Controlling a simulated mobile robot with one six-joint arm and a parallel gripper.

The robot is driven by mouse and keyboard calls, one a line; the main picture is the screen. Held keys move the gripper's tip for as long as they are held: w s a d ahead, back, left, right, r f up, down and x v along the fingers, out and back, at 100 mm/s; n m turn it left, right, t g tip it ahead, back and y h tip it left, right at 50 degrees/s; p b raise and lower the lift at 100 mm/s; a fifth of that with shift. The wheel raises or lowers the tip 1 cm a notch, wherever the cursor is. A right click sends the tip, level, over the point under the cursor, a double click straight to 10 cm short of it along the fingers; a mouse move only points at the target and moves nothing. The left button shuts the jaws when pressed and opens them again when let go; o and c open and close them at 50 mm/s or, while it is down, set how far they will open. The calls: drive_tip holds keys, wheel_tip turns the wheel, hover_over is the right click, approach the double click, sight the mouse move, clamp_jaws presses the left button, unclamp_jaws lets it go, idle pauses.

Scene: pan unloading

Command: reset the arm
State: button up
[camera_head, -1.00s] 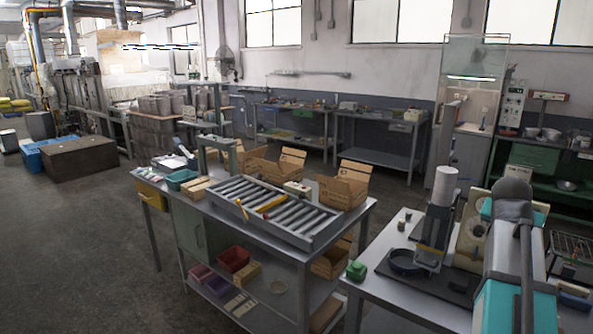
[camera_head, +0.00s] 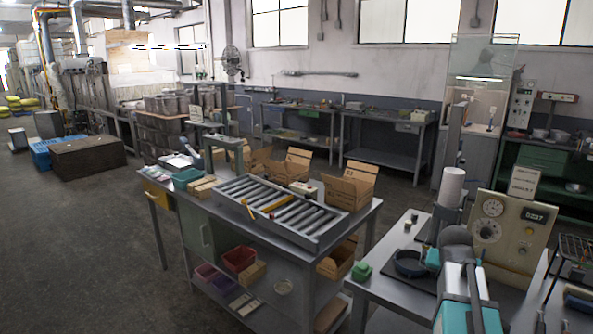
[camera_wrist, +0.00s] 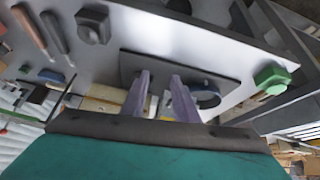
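My arm (camera_head: 465,295), with teal and white links, shows at the lower right of the head view, over the right-hand table (camera_head: 395,294). My gripper (camera_wrist: 160,80) shows in the wrist view with its two pale purple-grey fingers apart and nothing between them. The same table's grey top lies beyond the fingers, with a black mat (camera_wrist: 225,78) on it. In the head view I cannot make out the fingers.
A dark round dish (camera_head: 409,264) lies on the mat, with a green block (camera_head: 361,272) to its left. A beige panel with a gauge (camera_head: 512,232) and a white cylinder (camera_head: 453,183) stand behind my arm. A roller conveyor (camera_head: 283,212) sits on the left bench.

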drive_tip(key=s+a+f+n+g+y, duration=0.1)
drive_tip(key=a+f+n, duration=0.1)
drive_tip(key=a+f, duration=0.65)
drive_tip(key=s+a+f+n+g+y, duration=0.1)
drive_tip(key=s+a+f+n, duration=0.1)
drive_tip(key=a+f, duration=0.6)
drive_tip(key=s+a+f+n+g+y, duration=0.1)
drive_tip(key=s+a+f, duration=0.4)
drive_tip(key=a+f, duration=0.25)
drive_tip(key=s+a+f+n+g+y, duration=0.1)
drive_tip(key=s+a+f+n+g, duration=0.1)
drive_tip(key=s+a+f, duration=0.55)
drive_tip(key=s+d+f+g+b, duration=0.1)
drive_tip(key=s+f+b, duration=0.4)
drive_tip(key=s+f, duration=0.6)
drive_tip(key=s+d+f+g+b, duration=0.1)
drive_tip(key=s+f+g+b, duration=0.3)
drive_tip(key=s+f, duration=0.7)
wheel_tip(320, 180, down, 6)
drive_tip(key=shift+s+d+f+b, duration=0.1)
drive_tip(key=shift+s+d+b, duration=0.1)
drive_tip(key=shift+s+b, duration=0.25)
drive_tip(key=shift+w, duration=0.15)
